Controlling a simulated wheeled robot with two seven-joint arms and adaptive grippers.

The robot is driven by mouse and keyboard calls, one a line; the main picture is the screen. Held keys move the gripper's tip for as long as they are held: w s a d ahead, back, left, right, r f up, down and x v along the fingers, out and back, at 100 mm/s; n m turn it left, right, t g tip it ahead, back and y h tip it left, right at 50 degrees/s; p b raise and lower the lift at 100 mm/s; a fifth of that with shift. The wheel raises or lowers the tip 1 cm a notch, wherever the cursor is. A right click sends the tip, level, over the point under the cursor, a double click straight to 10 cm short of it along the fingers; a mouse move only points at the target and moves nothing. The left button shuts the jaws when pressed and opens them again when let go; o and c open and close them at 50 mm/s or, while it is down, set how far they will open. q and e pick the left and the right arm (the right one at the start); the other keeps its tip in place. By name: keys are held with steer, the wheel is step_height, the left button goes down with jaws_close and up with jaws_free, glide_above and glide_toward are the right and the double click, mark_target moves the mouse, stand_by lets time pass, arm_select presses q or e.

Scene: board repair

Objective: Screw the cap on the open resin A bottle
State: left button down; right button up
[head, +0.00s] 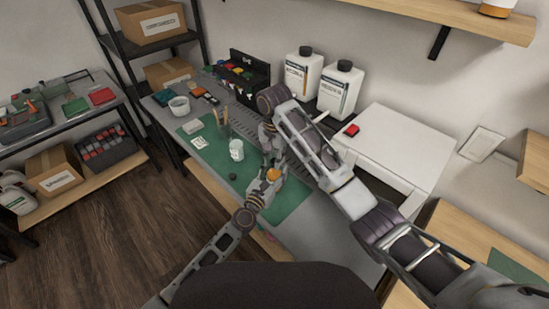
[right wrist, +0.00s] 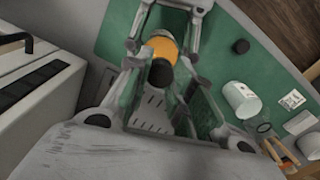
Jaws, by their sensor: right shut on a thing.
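A small orange bottle (head: 273,174) is held above the green mat, between my two grippers. In the right wrist view the orange bottle (right wrist: 160,46) has a dark cap-like piece (right wrist: 161,74) at its near end. My left gripper (right wrist: 164,38) has its fingers on both sides of the bottle. My right gripper (head: 271,160) comes from above and is shut on the dark piece; whether this piece is threaded on cannot be told. A separate black round cap (right wrist: 240,46) lies on the mat, also in the head view (head: 232,177).
A white labelled jar (head: 236,150) and a holder with sticks (head: 222,128) stand on the green mat (head: 288,204). Two white bottles (head: 303,72) (head: 340,90) stand behind my right arm. A white box-shaped machine (head: 400,140) with a red button fills the right.

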steer(key=m, duration=0.5)
steer(key=shift+m, duration=0.4)
steer(key=m, duration=1.2)
steer(key=o, duration=0.6)
steer(key=shift+o, duration=0.2)
steer(key=shift+r, duration=2.2)
steer(key=shift+c, duration=0.2)
